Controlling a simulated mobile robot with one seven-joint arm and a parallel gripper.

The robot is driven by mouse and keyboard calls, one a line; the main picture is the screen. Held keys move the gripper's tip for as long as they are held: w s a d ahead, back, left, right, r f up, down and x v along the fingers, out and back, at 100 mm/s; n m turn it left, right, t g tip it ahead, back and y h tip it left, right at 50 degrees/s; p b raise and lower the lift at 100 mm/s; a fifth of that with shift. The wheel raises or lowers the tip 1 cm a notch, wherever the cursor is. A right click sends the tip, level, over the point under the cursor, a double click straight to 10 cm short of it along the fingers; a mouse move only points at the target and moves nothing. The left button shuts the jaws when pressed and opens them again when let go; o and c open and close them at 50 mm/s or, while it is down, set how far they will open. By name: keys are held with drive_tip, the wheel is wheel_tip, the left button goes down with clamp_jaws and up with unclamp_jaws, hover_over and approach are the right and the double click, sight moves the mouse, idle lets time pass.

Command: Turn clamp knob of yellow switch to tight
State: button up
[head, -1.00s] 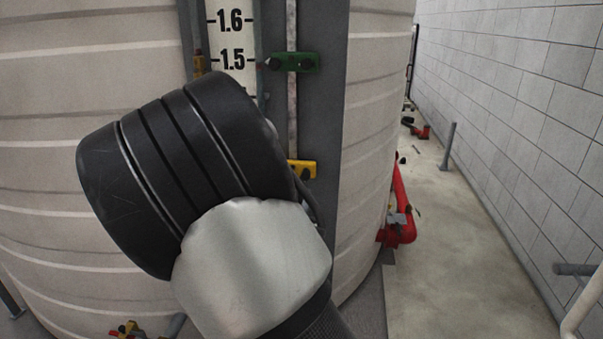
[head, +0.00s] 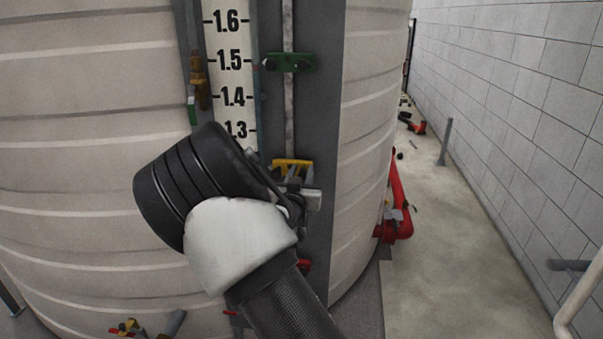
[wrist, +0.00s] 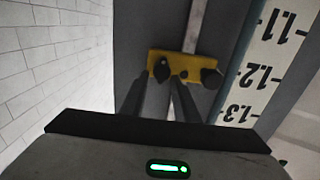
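The yellow switch (head: 292,163) is fixed to the pale vertical rod on the dark grey post in the head view. It also shows in the wrist view as a yellow plate (wrist: 182,65). Two dark knobs sit on it: one at its left (wrist: 161,70), one at its right (wrist: 210,77). My gripper (head: 297,186) is just below the switch in the head view, partly hidden by my wrist. In the wrist view its two grey fingers (wrist: 168,92) point at the plate's left part, near the left knob, with a gap between them. Contact cannot be told.
A green switch (head: 290,62) sits higher on the same rod. A numbered scale (head: 231,60) and a brass valve (head: 199,82) are to its left. The ribbed tank (head: 90,150) fills both sides. Red piping (head: 398,205) stands at right, beside clear floor (head: 450,230).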

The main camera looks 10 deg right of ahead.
clamp_jaws()
drive_tip(key=shift+f+b, duration=0.15)
drive_tip(key=shift+b, duration=0.35)
drive_tip(key=m+b, duration=0.2)
drive_tip(key=b, duration=0.3)
drive_tip(key=shift+d+f+m, duration=0.25)
drive_tip(key=shift+f+m, duration=0.05)
drive_tip(key=shift+m, duration=0.1)
drive_tip(key=shift+s+d+f+m+b, duration=0.1)
drive_tip(key=shift+d+f+m+b, duration=0.1)
drive_tip(key=shift+m+b, duration=3)
drive_tip(key=shift+s+d+f+m+b, duration=0.15)
drive_tip(key=shift+m+b, duration=1.65)
drive_tip(key=shift+b, duration=2.75)
drive_tip(key=shift+d+f+m+b, duration=0.15)
drive_tip(key=shift+d+m+b, duration=0.1)
drive_tip(key=shift+m+b, duration=2.95)
drive_tip(key=shift+n+b, duration=0.5)
drive_tip(key=shift+b, duration=0.3)
drive_tip(key=shift+r, duration=0.1)
